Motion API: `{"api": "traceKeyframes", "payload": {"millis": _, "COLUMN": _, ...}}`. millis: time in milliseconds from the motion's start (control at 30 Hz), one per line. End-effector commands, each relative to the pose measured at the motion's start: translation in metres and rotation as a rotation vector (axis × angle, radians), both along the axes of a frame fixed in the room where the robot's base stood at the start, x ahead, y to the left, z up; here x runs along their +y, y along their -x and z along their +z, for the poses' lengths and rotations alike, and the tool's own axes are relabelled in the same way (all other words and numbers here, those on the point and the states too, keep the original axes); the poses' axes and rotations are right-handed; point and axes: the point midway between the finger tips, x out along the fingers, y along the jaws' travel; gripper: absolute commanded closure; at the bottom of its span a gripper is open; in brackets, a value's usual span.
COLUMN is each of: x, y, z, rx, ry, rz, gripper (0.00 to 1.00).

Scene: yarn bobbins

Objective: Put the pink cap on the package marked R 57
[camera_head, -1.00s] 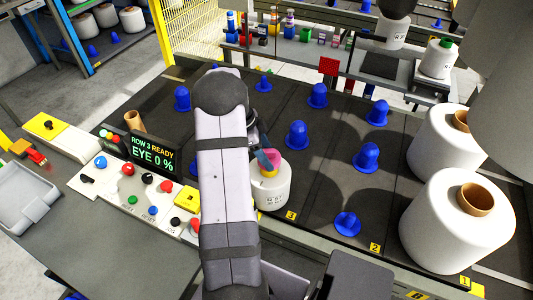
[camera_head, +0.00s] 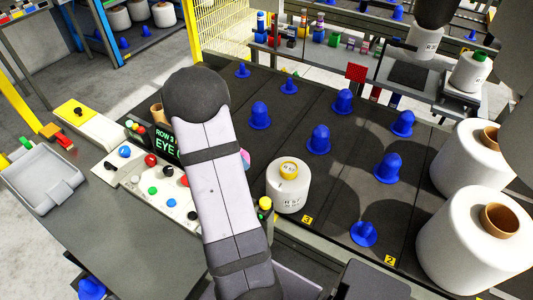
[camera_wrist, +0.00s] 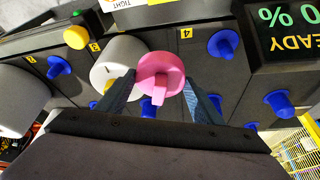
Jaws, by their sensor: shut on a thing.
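The pink cap (camera_wrist: 160,75) is between the two fingers of my gripper (camera_wrist: 157,100) in the wrist view, and the gripper is shut on it. In the head view only a sliver of the pink cap (camera_head: 245,160) shows past my arm, and my gripper is hidden there. A white package (camera_head: 288,190) stands upright on the dark belt, to the right of the cap and apart from it in that view. Its small label seems to begin with R 5; the rest is blurred. Its top shows a yellow ring. In the wrist view the package (camera_wrist: 115,60) is partly behind the cap.
Several blue caps stand on the belt, including one (camera_head: 318,140) right of the package. Large white bobbins (camera_head: 460,250) stand at the right. A control panel (camera_head: 150,185) with buttons and a display (camera_head: 165,142) is at the left. A grey tray (camera_head: 40,185) lies far left.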

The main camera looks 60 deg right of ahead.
Motion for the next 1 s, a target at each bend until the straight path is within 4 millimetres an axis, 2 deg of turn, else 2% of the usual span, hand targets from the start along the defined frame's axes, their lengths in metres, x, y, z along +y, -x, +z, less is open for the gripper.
{"api": "traceKeyframes", "payload": {"millis": 33, "x": 0.02, "y": -0.017, "z": 0.003, "rx": -0.001, "ry": 0.0, "rz": 0.109, "gripper": 0.6}}
{"api": "traceKeyframes", "payload": {"millis": 200, "x": 0.083, "y": -0.057, "z": 0.009, "rx": -0.001, "ry": 0.001, "rz": 0.458, "gripper": 0.6}}
{"api": "traceKeyframes", "payload": {"millis": 333, "x": 0.136, "y": -0.081, "z": 0.015, "rx": -0.002, "ry": 0.002, "rz": 0.73, "gripper": 0.6}}
{"api": "traceKeyframes", "payload": {"millis": 500, "x": 0.199, "y": -0.1, "z": 0.021, "rx": -0.003, "ry": 0.001, "rz": 1.05, "gripper": 0.6}}
{"api": "traceKeyframes", "payload": {"millis": 700, "x": 0.241, "y": -0.107, "z": 0.027, "rx": -0.002, "ry": 0.002, "rz": 1.27, "gripper": 0.6}}
{"api": "traceKeyframes", "payload": {"millis": 1000, "x": 0.271, "y": -0.11, "z": 0.032, "rx": 0.0, "ry": 0.0, "rz": 1.428, "gripper": 0.6}}
